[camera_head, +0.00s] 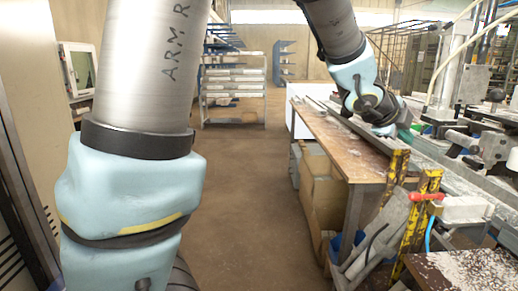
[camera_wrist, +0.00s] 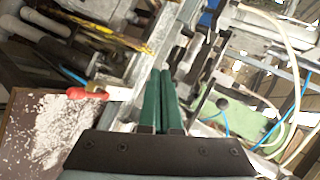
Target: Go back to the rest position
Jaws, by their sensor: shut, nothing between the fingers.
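My gripper (camera_wrist: 161,74) shows in the wrist view as two green fingers lying side by side, shut and empty. They point toward the clamp bench and its metal rail. In the head view my arm reaches over the bench at the upper right, and its end hangs above the metal profile (camera_head: 437,156). The fingertips are hard to make out there. A clamp with a red handle (camera_head: 427,196) stands at the near part of the bench. The red handle also shows in the wrist view (camera_wrist: 88,94), to the left of the fingers and apart from them.
A wooden bench (camera_head: 345,152) with boxes beneath runs along the right. Yellow worn posts (camera_head: 413,215) and a chip-covered table (camera_head: 468,275) stand near front right. Machinery and hoses crowd the far right. The floor aisle (camera_head: 245,190) is clear, with a rack (camera_head: 233,85) beyond.

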